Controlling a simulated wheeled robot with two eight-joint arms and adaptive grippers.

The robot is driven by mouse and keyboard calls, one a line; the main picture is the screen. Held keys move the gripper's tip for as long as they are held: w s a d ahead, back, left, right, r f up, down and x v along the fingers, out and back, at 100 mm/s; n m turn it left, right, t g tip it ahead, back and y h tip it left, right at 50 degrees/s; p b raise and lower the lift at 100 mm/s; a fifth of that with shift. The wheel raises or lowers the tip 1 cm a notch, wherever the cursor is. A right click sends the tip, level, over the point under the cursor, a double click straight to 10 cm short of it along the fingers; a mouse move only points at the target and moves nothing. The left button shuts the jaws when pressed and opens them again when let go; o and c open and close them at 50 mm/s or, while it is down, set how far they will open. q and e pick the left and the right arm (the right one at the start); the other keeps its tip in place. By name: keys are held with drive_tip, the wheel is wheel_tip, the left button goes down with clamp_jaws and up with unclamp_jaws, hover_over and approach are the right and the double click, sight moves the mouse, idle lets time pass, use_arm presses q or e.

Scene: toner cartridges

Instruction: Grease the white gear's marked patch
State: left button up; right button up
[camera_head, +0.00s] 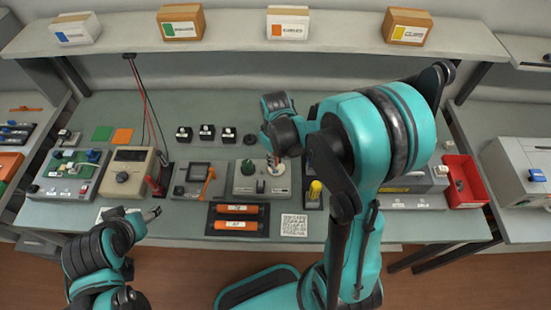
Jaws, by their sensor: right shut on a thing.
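A grey fixture (280,192) stands mid-bench with a green knob (248,166) and a pale round part on top that may be the white gear; its marked patch cannot be made out. My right gripper (272,161) is above this fixture, pointing down, shut on a small thin tool mostly hidden by the gripper. Whether the tool touches the pale part cannot be told. A yellow-topped item (315,188) stands in a dark holder to the right. My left gripper (153,213) is low at the bench's front left, apart from everything; its jaw opening is unclear.
A tray with orange cartridges (237,225) and a printed code card (294,225) lie in front. A beige meter (127,170) and a circuit board unit (72,172) stand left. A red bin (466,182) is right. Boxes line the shelf above.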

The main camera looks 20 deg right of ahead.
drive_tip(key=shift+f+b, duration=0.4)
drive_tip(key=shift+f, duration=0.05)
idle(0.4)
drive_tip(key=shift+s+a, duration=0.1)
drive_tip(key=shift+s, duration=0.05)
drive_tip(key=shift+w+d, duration=0.25)
drive_tip(key=shift+w, duration=0.05)
drive_tip(key=shift+s+a, duration=0.3)
drive_tip(key=shift+w+d+b, duration=0.25)
drive_tip(key=shift+b, duration=0.1)
drive_tip(key=shift+s+a, duration=0.2)
drive_tip(key=shift+s, duration=0.05)
drive_tip(key=shift+w, duration=0.1)
